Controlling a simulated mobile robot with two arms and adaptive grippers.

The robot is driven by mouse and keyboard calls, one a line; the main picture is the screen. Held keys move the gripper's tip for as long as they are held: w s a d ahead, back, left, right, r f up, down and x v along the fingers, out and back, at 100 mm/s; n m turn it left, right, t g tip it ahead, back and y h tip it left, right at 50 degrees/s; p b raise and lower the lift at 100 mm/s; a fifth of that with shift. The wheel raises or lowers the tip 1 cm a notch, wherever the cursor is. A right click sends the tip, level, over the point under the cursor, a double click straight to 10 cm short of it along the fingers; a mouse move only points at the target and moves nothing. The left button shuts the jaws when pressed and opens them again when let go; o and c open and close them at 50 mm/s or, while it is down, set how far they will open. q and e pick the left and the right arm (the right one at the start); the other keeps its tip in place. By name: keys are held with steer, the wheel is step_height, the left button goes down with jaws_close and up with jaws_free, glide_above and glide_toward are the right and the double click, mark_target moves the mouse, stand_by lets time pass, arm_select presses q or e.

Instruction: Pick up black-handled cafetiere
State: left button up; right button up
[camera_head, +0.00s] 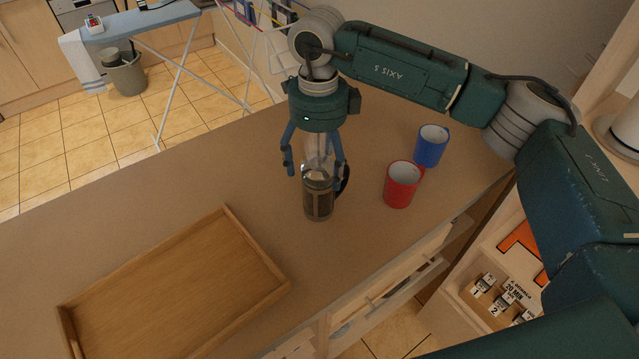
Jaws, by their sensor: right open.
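The cafetiere (318,198) stands upright on the wooden counter. It has a glass body with a dark lower part, and its black handle (343,180) points to the right. My right gripper (314,170) comes down from above with its blue fingers apart. One finger is to the left of the cafetiere's top and the other is to the right, near the handle. I cannot tell whether the fingers touch it. The cafetiere's top is partly hidden by the gripper. My left gripper is not in view.
A red mug (401,186) and a blue mug (431,146) stand to the right of the cafetiere. A wooden tray (262,247) lies on the counter (150,205) at the lower left. An open drawer (405,275) is at the front edge. A drying rack stands behind.

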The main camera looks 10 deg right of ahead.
steer(key=shift+f, duration=0.1)
steer(key=c, duration=1.8)
steer(key=shift+w, duration=0.15)
jaws_close()
